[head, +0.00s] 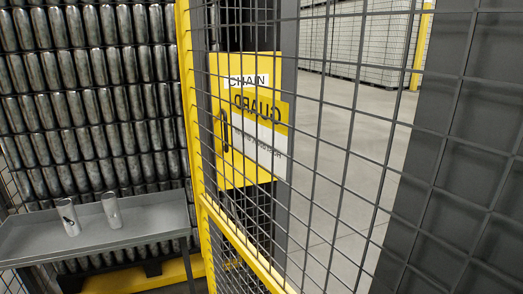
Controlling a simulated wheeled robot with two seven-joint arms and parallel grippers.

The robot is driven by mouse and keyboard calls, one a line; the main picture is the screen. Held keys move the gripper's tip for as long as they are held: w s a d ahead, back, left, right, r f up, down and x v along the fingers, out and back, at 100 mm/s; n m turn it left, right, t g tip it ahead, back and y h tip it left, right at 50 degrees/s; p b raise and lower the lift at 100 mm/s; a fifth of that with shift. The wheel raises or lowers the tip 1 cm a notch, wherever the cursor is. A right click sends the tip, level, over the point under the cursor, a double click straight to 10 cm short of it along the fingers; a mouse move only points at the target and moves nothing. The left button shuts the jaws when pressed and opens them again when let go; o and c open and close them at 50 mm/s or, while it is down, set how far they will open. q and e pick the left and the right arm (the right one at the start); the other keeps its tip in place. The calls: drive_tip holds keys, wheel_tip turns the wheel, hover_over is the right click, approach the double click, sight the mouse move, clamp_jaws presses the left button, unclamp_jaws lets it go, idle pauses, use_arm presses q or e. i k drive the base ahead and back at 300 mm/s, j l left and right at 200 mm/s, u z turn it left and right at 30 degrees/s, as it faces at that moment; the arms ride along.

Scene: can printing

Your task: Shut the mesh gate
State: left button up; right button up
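The mesh gate (245,245) has a yellow frame and dark wire mesh. It fills the middle and right of the head view, close to me and steeply angled. Its yellow upright (189,120) stands at the left, and a yellow rail slopes down to the right. A dark grey post shows behind the mesh. The gate's latch and hinges cannot be made out, and I cannot tell how far open it stands. Neither of my grippers is in view.
A grey side table (130,236) at the lower left carries two cans (68,217) (112,211). Rows of metal cans (80,100) stand behind it. A yellow chain guard (230,120) with a dark handle shows through the mesh. Open grey floor (345,150) lies beyond.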

sight(455, 224)
drive_tip(key=k+l, duration=0.25)
drive_tip(key=k, duration=0.2)
drive_tip(key=k+l, duration=0.2)
drive_tip(key=k, duration=0.2)
